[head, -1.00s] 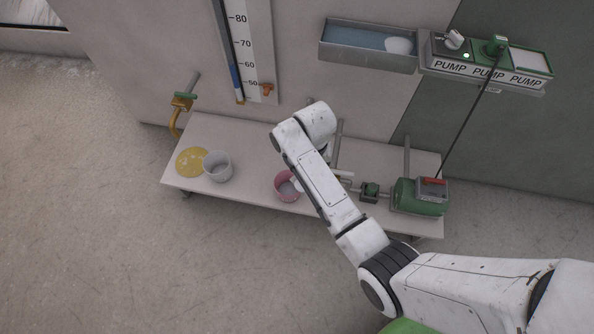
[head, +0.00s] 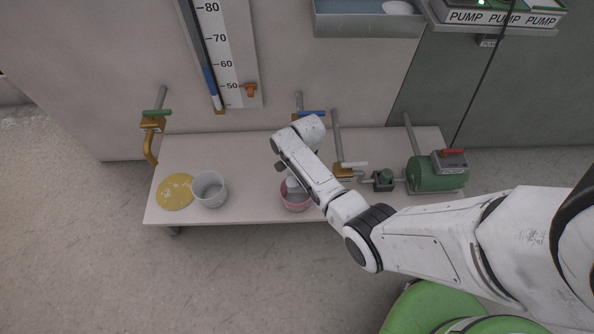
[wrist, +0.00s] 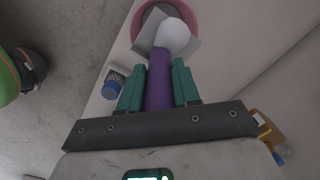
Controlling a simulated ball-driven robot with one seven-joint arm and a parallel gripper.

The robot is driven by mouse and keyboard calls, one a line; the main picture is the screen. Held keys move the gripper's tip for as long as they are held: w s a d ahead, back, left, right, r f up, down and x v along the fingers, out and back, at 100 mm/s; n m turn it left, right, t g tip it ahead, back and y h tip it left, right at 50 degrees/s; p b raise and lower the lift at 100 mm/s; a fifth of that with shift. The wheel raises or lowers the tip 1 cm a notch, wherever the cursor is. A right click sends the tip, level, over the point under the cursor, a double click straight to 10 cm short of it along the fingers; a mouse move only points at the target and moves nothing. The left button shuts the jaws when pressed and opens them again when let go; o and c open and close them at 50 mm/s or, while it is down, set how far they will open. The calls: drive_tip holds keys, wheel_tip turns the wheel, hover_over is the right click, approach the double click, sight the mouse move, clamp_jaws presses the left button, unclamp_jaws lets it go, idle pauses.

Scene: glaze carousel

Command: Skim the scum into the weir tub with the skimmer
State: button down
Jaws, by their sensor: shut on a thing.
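My gripper (wrist: 158,72) has teal fingers shut on the purple handle of the skimmer (wrist: 159,88) in the wrist view. A grey square plate and a white rounded piece show at the handle's far end, overlapping the pink tub (wrist: 139,18). I cannot tell whether they touch it. In the head view the pink tub (head: 298,207) stands on the bench below my arm's end, which hides the fingers. A wall trough (head: 345,29) is cut off by the top edge; a white patch, likely the scum (head: 397,7), shows in it. A grey tub (head: 210,193) stands to the left.
A yellow disc (head: 175,192) lies beside the grey tub on the long bench (head: 250,180). Yellow pipe valves (head: 152,124) stand along the wall. A green pump motor (head: 432,175) is at the bench's right. The bench between the two tubs is clear.

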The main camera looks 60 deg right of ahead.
drive_tip(key=shift+s+d+f+t+y+b, duration=0.25)
drive_tip(key=shift+s+d+t+y+b, duration=0.15)
drive_tip(key=shift+t+y, duration=0.3)
drive_tip(key=f+t+y+b, duration=0.1)
drive_tip(key=t+b, duration=0.1)
drive_tip(key=b, duration=0.1)
drive_tip(key=s+d+f+t+y+b, duration=0.1)
drive_tip(key=t+b, duration=0.1)
drive_tip(key=b, duration=0.1)
drive_tip(key=s+t+y+b, duration=0.1)
drive_tip(key=t+y+b, duration=0.1)
drive_tip(key=b, duration=0.2)
drive_tip(key=shift+s+d+f, duration=0.2)
drive_tip(key=shift+d+f, duration=0.15)
drive_tip(key=shift+f, duration=0.05)
drive_tip(key=shift+s+d+f+t+y+b, duration=0.1)
drive_tip(key=shift+f+t+y+b, duration=0.2)
drive_tip(key=shift+t+y+b, duration=0.3)
drive_tip(key=shift+s+d+f+t+y+b, duration=0.1)
drive_tip(key=shift+f+t+y+b, duration=0.15)
drive_tip(key=shift+t+y+b, duration=0.35)
drive_tip(key=shift+a+r, duration=0.1)
idle(0.8)
